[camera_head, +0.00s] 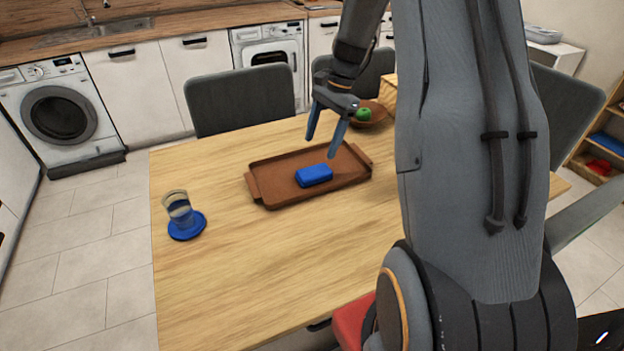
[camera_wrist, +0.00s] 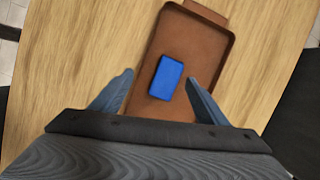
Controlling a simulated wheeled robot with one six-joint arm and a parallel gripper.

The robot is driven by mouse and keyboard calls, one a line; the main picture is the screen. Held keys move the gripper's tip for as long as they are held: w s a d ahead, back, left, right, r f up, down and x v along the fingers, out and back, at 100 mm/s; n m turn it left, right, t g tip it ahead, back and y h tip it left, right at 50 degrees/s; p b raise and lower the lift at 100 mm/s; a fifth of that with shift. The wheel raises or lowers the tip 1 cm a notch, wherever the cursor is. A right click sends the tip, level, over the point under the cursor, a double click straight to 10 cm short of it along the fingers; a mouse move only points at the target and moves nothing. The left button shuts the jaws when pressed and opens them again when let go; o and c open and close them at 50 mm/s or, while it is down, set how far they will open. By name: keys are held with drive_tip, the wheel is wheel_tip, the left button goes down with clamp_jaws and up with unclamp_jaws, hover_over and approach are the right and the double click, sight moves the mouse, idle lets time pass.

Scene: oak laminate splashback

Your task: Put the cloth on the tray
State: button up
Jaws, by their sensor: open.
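The tray rests on the wooden table. The wrist view also shows the blue cloth (camera_wrist: 166,78) on the tray (camera_wrist: 205,45), clear of the tray walls. My gripper (camera_head: 322,135) is open and empty above the tray, raised over the cloth. In the wrist view the two blue fingers of my gripper (camera_wrist: 158,85) are spread apart, with the cloth beyond and between them.
A bowl (camera_head: 373,118) with a green apple (camera_head: 363,114) sits at the back right. Grey chairs (camera_head: 243,100) stand behind the table. The table front (camera_head: 250,270) is clear.

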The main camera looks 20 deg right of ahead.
drive_tip(key=s+a+r+n+h, duration=0.1)
drive_tip(key=s+a+r+n, duration=0.1)
drive_tip(key=s+a+n, duration=0.5)
drive_tip(key=s+a+r+n+t+h, duration=0.1)
drive_tip(key=s+a+n, duration=0.6)
drive_tip(key=s, duration=0.8)
drive_tip(key=shift+a+r+n+h, duration=0.15)
drive_tip(key=shift+r+n+h, duration=0.4)
drive_tip(key=shift+h, duration=0.25)
